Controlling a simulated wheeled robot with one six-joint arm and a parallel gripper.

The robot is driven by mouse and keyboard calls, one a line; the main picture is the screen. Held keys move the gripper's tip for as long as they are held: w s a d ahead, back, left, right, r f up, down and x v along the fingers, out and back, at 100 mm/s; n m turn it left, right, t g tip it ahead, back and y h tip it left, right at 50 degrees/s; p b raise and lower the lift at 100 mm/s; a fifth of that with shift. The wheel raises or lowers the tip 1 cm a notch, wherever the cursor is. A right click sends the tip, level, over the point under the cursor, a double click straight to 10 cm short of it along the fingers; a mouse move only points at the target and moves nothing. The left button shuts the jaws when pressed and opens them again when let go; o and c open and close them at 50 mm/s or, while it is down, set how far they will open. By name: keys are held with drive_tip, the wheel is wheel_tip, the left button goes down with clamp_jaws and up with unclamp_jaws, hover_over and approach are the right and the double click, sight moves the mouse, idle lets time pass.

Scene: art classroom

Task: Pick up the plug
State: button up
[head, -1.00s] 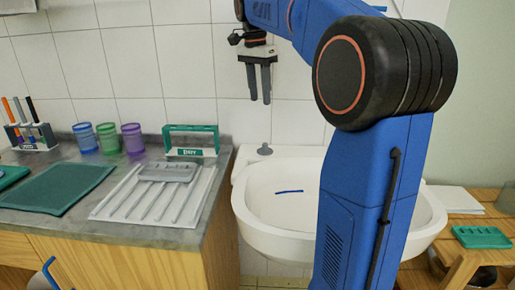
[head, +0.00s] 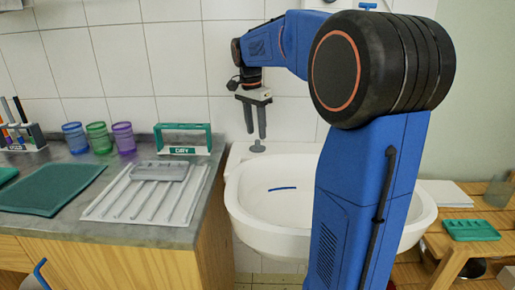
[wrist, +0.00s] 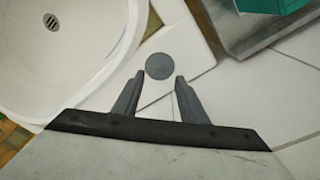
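The plug (head: 257,147) is a small dark grey piece with a knob, standing on the white ledge at the back left corner of the sink. In the wrist view it is a round grey disc (wrist: 159,66), seen from above. My gripper (head: 256,134) points down just above the plug, its two fingers apart with nothing between them. In the wrist view the open fingertips (wrist: 160,77) lie either side of the lower edge of the disc. The fingers appear still above the plug, not touching it.
The white sink (head: 330,236) has a blue strip (head: 282,189) in its basin. Left of it, the counter holds a ridged drying tray (head: 101,208), a green-and-white holder (head: 183,139) and several cups. The tiled wall (head: 180,60) is close behind. A wooden shelf (head: 460,243) stands right.

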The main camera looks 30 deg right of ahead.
sight(257, 141)
drive_tip(key=shift+d+f, duration=0.2)
drive_tip(key=shift+f, duration=1.4)
clamp_jaws()
